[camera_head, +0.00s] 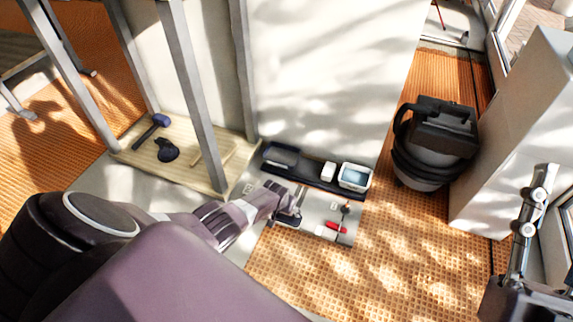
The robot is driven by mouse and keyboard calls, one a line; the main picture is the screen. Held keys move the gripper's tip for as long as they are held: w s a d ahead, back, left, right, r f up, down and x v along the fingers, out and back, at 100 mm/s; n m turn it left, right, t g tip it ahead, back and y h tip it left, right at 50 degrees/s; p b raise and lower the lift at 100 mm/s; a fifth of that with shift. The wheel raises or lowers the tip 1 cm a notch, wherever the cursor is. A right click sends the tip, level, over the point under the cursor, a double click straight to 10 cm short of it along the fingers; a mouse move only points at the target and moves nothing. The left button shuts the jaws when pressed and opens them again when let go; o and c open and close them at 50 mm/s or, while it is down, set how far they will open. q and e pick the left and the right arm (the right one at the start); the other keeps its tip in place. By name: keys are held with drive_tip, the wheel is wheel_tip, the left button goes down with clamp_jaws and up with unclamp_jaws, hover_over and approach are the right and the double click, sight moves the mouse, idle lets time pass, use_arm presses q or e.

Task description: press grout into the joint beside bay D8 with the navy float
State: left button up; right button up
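My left gripper (290,207) reaches in from the left, over a pale grey panel (318,209) on the floor. A small dark, navy-looking tool (287,220), perhaps the float, lies at its fingertips. The fingers are small and partly hidden, so I cannot tell whether they hold it. Small pale labels, one on the panel (334,206), are too small to read, so I cannot pick out bay D8. The joint and any grout are not clear.
A dark tray (319,183) behind the panel holds a white block and a white tub (355,176). A red-handled tool (336,227) lies on the panel's right. A blue-headed mallet (160,120) rests on plywood (190,167). A dark bucket-like container (432,150) stands right.

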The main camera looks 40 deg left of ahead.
use_arm(q)
drive_tip(key=shift+r+p, duration=0.4)
drive_tip(key=shift+r, duration=0.15)
drive_tip(key=shift+r+p, duration=0.55)
drive_tip(key=shift+r, duration=0.1)
use_arm(e)
drive_tip(key=w+f+g+h, duration=0.2)
drive_tip(key=w+f+g, duration=0.3)
drive_tip(key=f, duration=0.5)
drive_tip(key=shift+f+g, duration=0.3)
drive_tip(key=shift+g, duration=0.2)
